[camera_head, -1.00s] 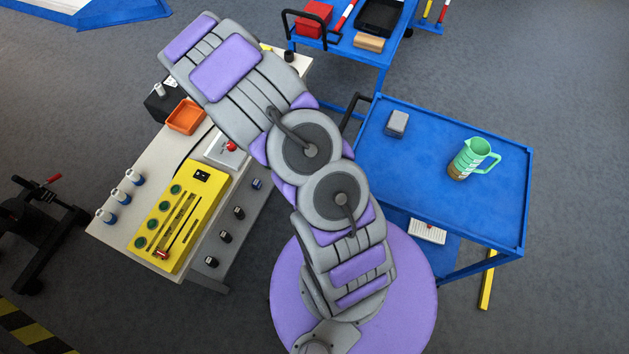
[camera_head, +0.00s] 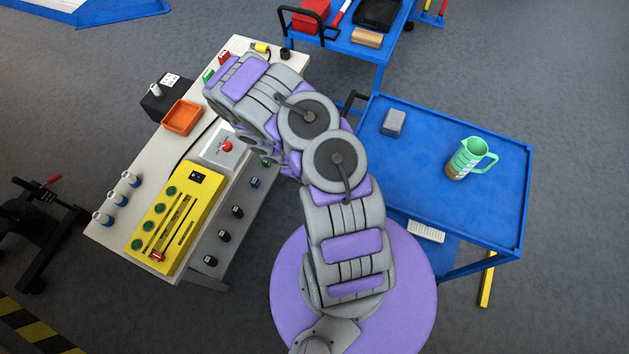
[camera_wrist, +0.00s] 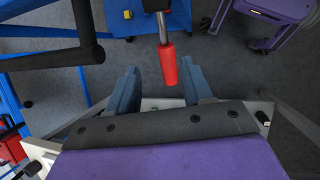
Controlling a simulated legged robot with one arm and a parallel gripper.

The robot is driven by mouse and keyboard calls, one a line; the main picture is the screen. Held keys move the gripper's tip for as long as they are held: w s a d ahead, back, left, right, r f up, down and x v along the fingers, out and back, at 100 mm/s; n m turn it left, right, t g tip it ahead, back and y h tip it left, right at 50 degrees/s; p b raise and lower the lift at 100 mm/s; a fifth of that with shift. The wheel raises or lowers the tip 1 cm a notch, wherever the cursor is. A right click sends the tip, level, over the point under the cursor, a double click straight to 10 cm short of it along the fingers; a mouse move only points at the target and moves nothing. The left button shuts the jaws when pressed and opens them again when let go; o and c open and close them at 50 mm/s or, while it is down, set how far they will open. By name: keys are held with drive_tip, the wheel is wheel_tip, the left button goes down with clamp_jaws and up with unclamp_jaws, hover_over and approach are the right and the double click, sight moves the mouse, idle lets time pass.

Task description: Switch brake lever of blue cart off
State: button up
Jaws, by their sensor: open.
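In the wrist view, a red-handled lever (camera_wrist: 168,65) on a metal rod points down between the fingers of my gripper (camera_wrist: 160,72). The fingers are spread, with the red handle end between them; contact is not clear. The rod comes from a blue frame part (camera_wrist: 128,22) at the top. In the head view, the blue cart (camera_head: 430,110) stands to the right of my arm. I cannot make out the red lever there, and my arm hides most of the gripper.
A black handle bar (camera_wrist: 88,45) is at the left in the wrist view. A green-topped jug (camera_head: 468,158) and a grey box (camera_head: 393,122) sit on the blue cart. A white workbench (camera_head: 110,220) with a yellow panel (camera_head: 172,222) stands left. A second blue cart (camera_head: 350,45) is behind.

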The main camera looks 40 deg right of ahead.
drive_tip(key=x, duration=0.3)
drive_tip(key=shift+w+b, duration=0.1)
drive_tip(key=shift+b, duration=0.25)
drive_tip(key=f, duration=0.1)
drive_tip(key=s+f+b, duration=0.1)
drive_tip(key=f, duration=0.2)
drive_tip(key=shift+s+a+f+b, duration=0.15)
drive_tip(key=shift+a+b, duration=0.1)
drive_tip(key=shift+b, duration=0.1)
drive_tip(key=shift+s+d+f, duration=0.1)
drive_tip(key=shift+d+f, duration=0.25)
drive_tip(key=shift+d, duration=0.25)
drive_tip(key=shift+d+f, duration=0.35)
drive_tip(key=shift+d, duration=0.3)
drive_tip(key=shift+a+r, duration=0.15)
drive_tip(key=shift+a, duration=0.35)
drive_tip(key=shift+a+r, duration=0.1)
drive_tip(key=shift+a, duration=0.35)
drive_tip(key=shift+c, duration=2)
drive_tip(key=shift+d, duration=0.45)
drive_tip(key=c, duration=0.3)
clamp_jaws()
